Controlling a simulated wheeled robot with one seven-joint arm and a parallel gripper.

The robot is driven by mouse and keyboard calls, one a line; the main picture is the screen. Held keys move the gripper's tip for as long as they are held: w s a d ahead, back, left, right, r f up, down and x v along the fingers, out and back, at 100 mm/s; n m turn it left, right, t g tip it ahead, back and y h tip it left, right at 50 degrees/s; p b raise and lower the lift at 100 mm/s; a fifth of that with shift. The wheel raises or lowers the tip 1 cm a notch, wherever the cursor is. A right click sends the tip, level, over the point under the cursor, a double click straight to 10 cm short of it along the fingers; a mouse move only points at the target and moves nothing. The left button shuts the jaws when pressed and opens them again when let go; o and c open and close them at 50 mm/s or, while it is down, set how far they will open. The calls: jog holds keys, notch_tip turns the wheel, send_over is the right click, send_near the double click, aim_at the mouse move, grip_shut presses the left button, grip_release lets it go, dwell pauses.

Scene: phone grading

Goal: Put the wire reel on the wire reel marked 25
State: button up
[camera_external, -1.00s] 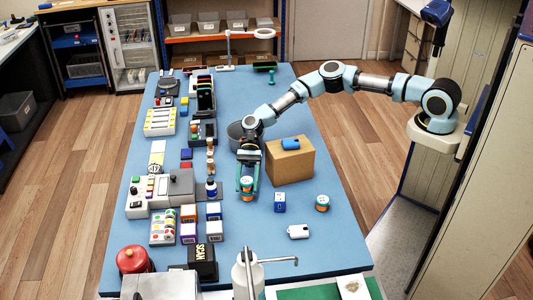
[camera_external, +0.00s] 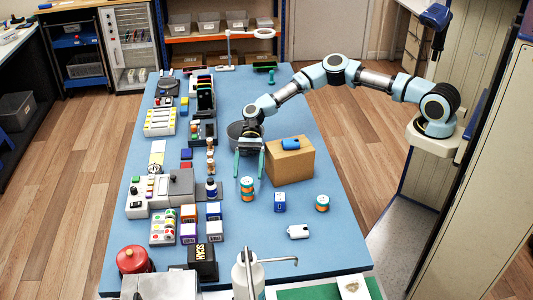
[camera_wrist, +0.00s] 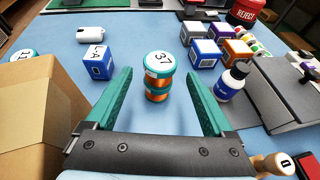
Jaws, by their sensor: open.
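Two teal-and-copper wire reels (camera_external: 247,188) stand stacked on the blue table. In the wrist view, the upper reel (camera_wrist: 158,66) has a white top marked 37, and the lower reel (camera_wrist: 157,95) sits under it, its top hidden. Another wire reel (camera_external: 322,203) stands apart to the right; in the wrist view its top (camera_wrist: 22,56) seems to read 11. No mark 25 is visible. My gripper (camera_external: 249,178) is open and empty, with its teal fingers above and behind the stack, apart from it.
A cardboard box (camera_external: 290,162) with a blue item on top stands right of my gripper. A blue cube (camera_external: 280,202) and a white tag (camera_external: 298,231) lie right of the stack. A blue-and-white bottle (camera_external: 211,188) and small boxes (camera_external: 188,214) stand to the left.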

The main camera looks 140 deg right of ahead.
notch_tip(320, 180, up, 7)
jog(key=b, duration=0.1)
jog(key=shift+b, duration=0.3)
jog(key=w+a+f+n+g, duration=0.1)
jog(key=w+a+n+g, duration=0.15)
jog(key=a, duration=0.55)
jog(key=w+a+f+n+g, duration=0.2)
jog(key=a+n+g, duration=0.15)
jog(key=a, duration=0.35)
jog(key=s+a+f+n+g+h, duration=0.15)
jog(key=a+n, duration=0.25)
jog(key=a, duration=0.4)
jog(key=s+a+f+n+g, duration=0.1)
jog(key=a+n+g, duration=0.1)
jog(key=a+n, duration=0.35)
jog(key=s+a+r+n+h, duration=0.3)
jog(key=s+a+n, duration=0.3)
jog(key=s, duration=0.3)
jog(key=s+a+r+n+h, duration=0.3)
jog(key=s+a+n, duration=0.3)
jog(key=s+a, duration=0.2)
jog(key=shift+s+a+r, duration=0.15)
jog(key=shift+s+r, duration=0.6)
jog(key=shift+s, duration=0.2)
